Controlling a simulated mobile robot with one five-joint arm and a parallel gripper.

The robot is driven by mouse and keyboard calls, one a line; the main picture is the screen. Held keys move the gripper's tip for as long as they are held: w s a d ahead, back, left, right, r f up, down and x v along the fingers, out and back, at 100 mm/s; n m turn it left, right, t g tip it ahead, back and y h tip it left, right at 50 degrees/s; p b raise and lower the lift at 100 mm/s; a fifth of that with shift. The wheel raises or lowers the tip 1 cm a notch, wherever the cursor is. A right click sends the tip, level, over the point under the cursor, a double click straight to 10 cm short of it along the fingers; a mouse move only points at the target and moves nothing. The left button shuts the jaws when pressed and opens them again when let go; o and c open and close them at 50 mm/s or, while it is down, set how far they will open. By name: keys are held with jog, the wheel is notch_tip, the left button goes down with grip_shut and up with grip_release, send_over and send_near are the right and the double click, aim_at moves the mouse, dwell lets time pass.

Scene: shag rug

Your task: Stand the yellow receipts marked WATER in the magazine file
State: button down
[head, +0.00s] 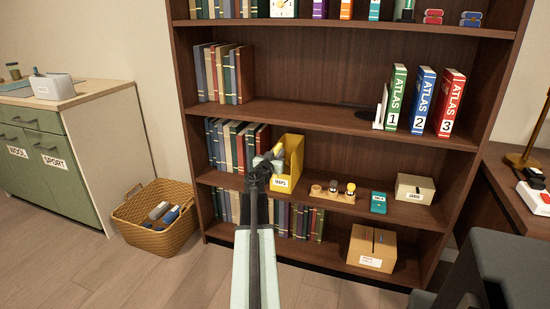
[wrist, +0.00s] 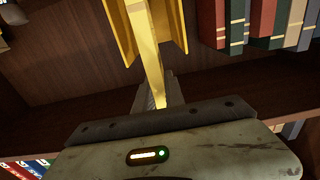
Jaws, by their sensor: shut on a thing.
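The yellow magazine file (head: 296,152) stands on the middle shelf at the right end of a row of books, with a white label on its front that seems to read MAPS. My gripper (head: 272,158) is in front of the file's upper part and is shut on the yellow receipts (wrist: 153,65). In the wrist view the receipts show as a narrow pale-yellow strip running from the jaws to between the side walls of the file (wrist: 178,25). Their WATER marking is not visible. I cannot tell how deep they reach, and my gripper hides part of the file.
Books (head: 236,143) stand left of the file. To its right are a wooden holder with small bottles (head: 332,192), a teal box (head: 378,202) and a cream box (head: 414,188). The shelf above is close over the file. A wicker basket (head: 155,215) stands on the floor.

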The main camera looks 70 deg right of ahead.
jog(key=d, duration=1)
notch_tip(320, 180, down, 8)
jog(key=b, duration=0.7)
jog(key=shift+w+a+r, duration=0.2)
jog(key=shift+w+r, duration=0.05)
jog(key=shift+w, duration=0.05)
jog(key=c, duration=1.3)
grip_release()
jog(key=shift+c, duration=0.2)
jog(key=a, duration=0.8)
jog(key=shift+s, duration=0.25)
jog(key=shift+d, duration=0.1)
